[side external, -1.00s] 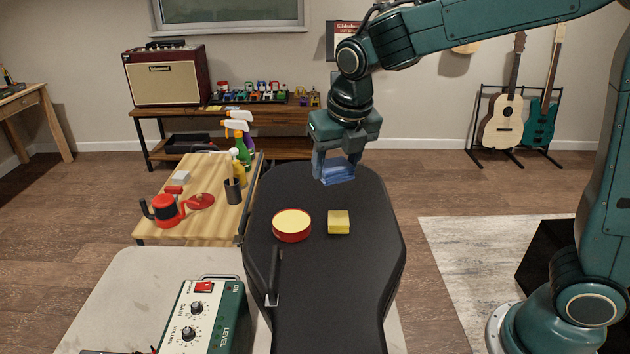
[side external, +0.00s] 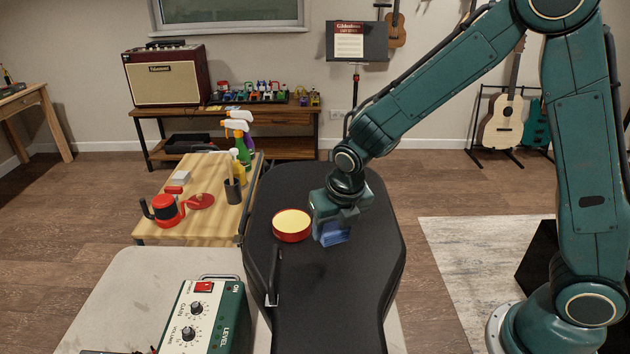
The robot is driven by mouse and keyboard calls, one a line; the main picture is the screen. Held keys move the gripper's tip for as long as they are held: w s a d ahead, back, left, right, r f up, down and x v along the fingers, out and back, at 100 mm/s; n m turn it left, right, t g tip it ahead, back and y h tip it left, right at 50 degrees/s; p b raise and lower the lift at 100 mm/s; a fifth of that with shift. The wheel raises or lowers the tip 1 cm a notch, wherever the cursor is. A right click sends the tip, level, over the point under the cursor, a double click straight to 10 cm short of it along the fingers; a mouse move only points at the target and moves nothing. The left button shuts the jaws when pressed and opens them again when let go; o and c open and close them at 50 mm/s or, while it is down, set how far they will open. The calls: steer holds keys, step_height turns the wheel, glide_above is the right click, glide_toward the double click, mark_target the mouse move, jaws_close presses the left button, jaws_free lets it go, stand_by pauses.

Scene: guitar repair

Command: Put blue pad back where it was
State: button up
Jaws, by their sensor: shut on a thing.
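The blue pad (side external: 335,235) is between the fingers of my gripper (side external: 333,238), which is shut on it. The gripper points down, low over the black guitar case (side external: 335,300). I cannot tell whether the pad touches the case. The round red tin with a pale yellow top (side external: 292,224) stands on the case, just left of the gripper. The yellow block seen earlier right of the tin is hidden, behind the gripper or pad.
A wooden side table (side external: 215,222) at left holds a red pot (side external: 165,208), a dark cup (side external: 233,191) and spray bottles (side external: 240,140). A green amplifier box (side external: 205,318) stands at front left. The front of the case is mostly clear, with a dark handle (side external: 273,275) at its left edge.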

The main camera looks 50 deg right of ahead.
mark_target(332, 257)
steer(key=shift+f, duration=0.75)
steer(key=shift+f, duration=0.1)
steer(key=shift+f, duration=1.8)
steer(key=shift+f, duration=0.1)
steer(key=o, duration=1)
steer(key=shift+v, duration=6.1)
